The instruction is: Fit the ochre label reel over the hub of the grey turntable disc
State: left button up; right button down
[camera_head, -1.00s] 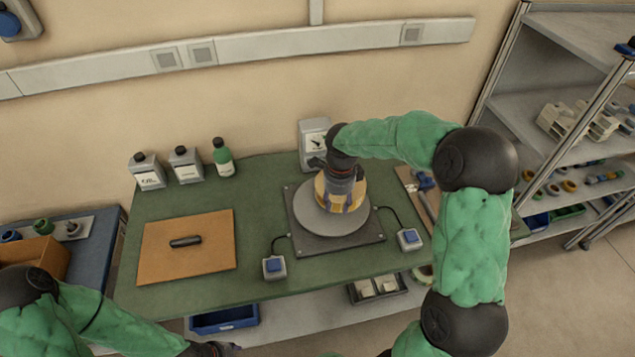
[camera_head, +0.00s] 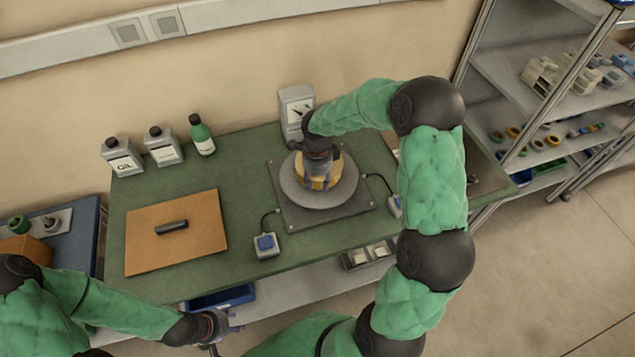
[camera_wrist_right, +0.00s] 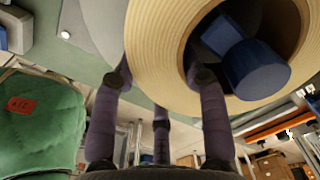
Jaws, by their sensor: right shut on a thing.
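The ochre label reel (camera_head: 328,178) is over the grey turntable disc (camera_head: 304,197), partly hidden by my right gripper (camera_head: 316,178). My right gripper is shut on the reel's wall. In the right wrist view (camera_wrist_right: 160,80) one finger is inside the reel's hole and others are outside the ochre ring (camera_wrist_right: 165,60). A blue cylinder (camera_wrist_right: 255,68), apparently the hub, shows through the hole, off its centre and overlapping the far rim. I cannot tell whether the reel rests on the disc. My left gripper (camera_head: 226,338) is open and empty, low in front of the table.
The disc sits on a dark square plate (camera_head: 285,215) with a blue-buttoned box (camera_head: 266,243) wired to it. An orange board (camera_head: 200,250) with a dark handle lies left. Bottles (camera_head: 201,138) and cans stand along the back.

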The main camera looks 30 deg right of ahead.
jog(key=shift+w+f, duration=0.1)
jog(key=shift+f, duration=0.6)
jog(key=shift+f, duration=0.15)
jog(key=c, duration=0.9)
grip_release()
jog(key=shift+c, duration=0.2)
